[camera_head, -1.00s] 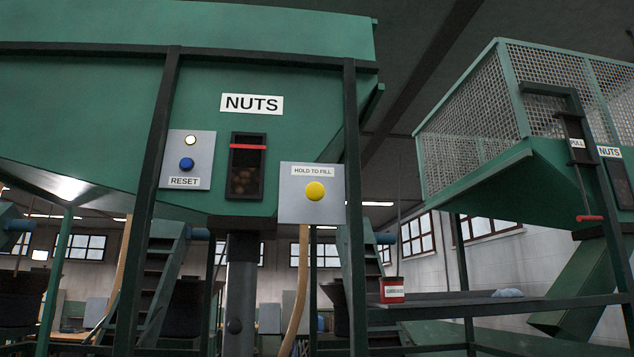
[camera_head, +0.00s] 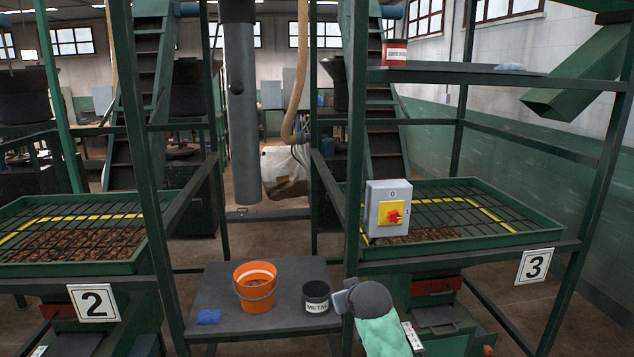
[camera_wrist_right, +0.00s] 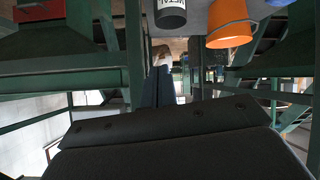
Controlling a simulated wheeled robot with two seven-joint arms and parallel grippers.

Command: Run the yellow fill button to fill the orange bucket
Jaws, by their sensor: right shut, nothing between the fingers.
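The orange bucket (camera_head: 256,291) stands upright on a dark low bench (camera_head: 222,318); I cannot clearly tell what is inside it. It also shows in the right wrist view (camera_wrist_right: 230,25), cut by the top edge. A grey fill pipe (camera_head: 243,140) hangs with its lower end above the bucket in the picture. The yellow fill button is outside both current views. My right gripper (camera_head: 345,297) is right of the bench, low in the head view, apart from the bucket. It is shut and empty, pointing away in its wrist view (camera_wrist_right: 158,78). My left gripper is not in view.
A dark METAL can (camera_head: 316,295) stands right of the bucket, and a blue cloth (camera_head: 209,317) lies left. A grey box (camera_head: 388,209) with a red knob on yellow sits on the right post. Green frame posts flank the bench; gridded trays stand both sides.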

